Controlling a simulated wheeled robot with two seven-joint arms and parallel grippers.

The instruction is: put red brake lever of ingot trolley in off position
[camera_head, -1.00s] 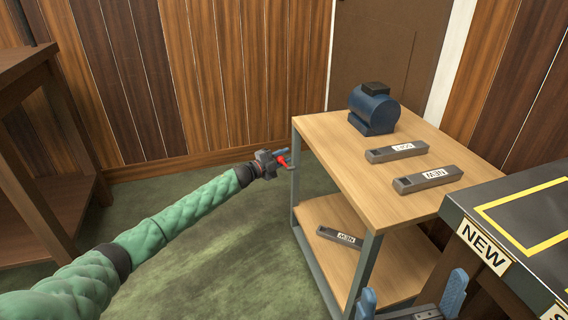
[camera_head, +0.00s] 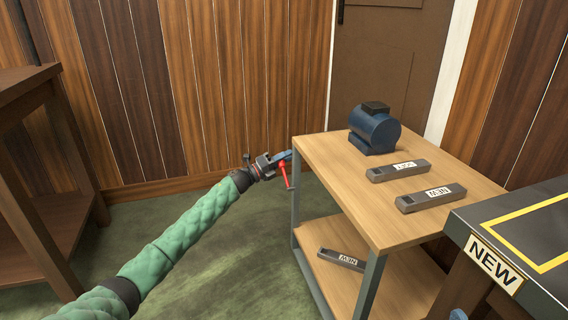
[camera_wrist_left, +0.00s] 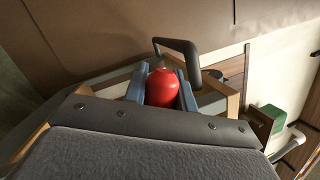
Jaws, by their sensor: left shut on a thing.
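The ingot trolley (camera_head: 330,147) is a wooden two-shelf cart with grey posts at centre right. Its red brake lever (camera_head: 287,178) stands nearly upright beside the left post, its lower end near a small bracket. My left gripper (camera_head: 281,157) is at the lever's upper end, near the top shelf's left corner. In the left wrist view, the red knob (camera_wrist_left: 162,88) sits between the two blue fingers, which are shut on it. Of my right gripper, only blue parts (camera_head: 470,292) show at the bottom edge of the head view.
A blue motor-like object (camera_head: 374,132) and two grey ingots (camera_head: 431,197) are on the top shelf; another ingot (camera_head: 341,259) is on the lower shelf. A dark table marked NEW (camera_head: 548,215) stands at right, a brown wooden table (camera_head: 30,75) at left. Green floor between is clear.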

